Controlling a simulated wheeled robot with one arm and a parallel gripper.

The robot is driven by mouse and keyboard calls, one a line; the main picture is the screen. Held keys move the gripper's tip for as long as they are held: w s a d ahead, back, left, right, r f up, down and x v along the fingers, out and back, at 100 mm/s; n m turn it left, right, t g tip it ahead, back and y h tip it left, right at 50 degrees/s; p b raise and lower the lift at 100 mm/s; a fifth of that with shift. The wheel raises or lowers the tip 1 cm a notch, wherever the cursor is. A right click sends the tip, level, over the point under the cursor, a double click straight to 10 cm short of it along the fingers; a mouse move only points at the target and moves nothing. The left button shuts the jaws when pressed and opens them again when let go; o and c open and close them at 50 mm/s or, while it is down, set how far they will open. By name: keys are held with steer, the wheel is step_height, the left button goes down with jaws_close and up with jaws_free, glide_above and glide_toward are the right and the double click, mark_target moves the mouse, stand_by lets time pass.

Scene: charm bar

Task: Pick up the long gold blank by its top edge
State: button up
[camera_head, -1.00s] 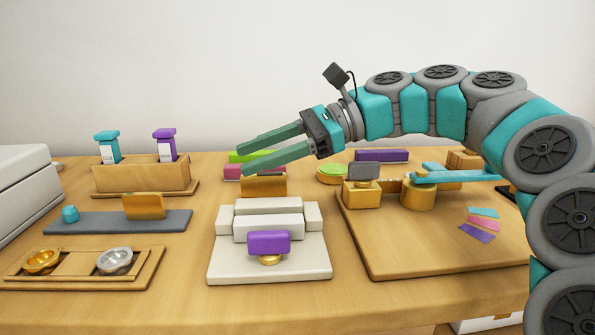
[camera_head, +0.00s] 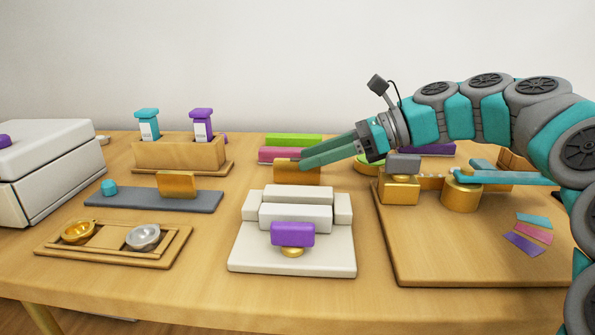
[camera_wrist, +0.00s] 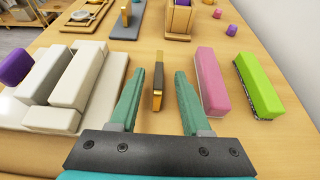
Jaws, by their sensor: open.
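The long gold blank (camera_head: 292,172) stands upright on the table behind the white block fixture in the head view. In the wrist view the gold blank (camera_wrist: 158,86) stands edge-on between my two fingers, with a dark strip along it. My gripper (camera_wrist: 157,80) is open, with one finger on each side of the blank and a visible gap to both. In the head view my gripper (camera_head: 308,162) reaches in low from the right, its fingers covering part of the blank. Fingertip height against its top edge is hard to judge.
A pink block (camera_wrist: 211,82) and a green block (camera_wrist: 259,84) lie close beyond one finger. The white fixture (camera_head: 297,258) with a purple-handled part lies on the other side. Another gold piece (camera_head: 177,185) stands on a grey strip (camera_head: 120,199). A wooden board (camera_head: 450,262) lies right.

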steer(key=shift+a+f, duration=0.25)
steer(key=shift+a, duration=0.4)
steer(key=shift+c, duration=0.2)
jaws_close()
stand_by(0.8)
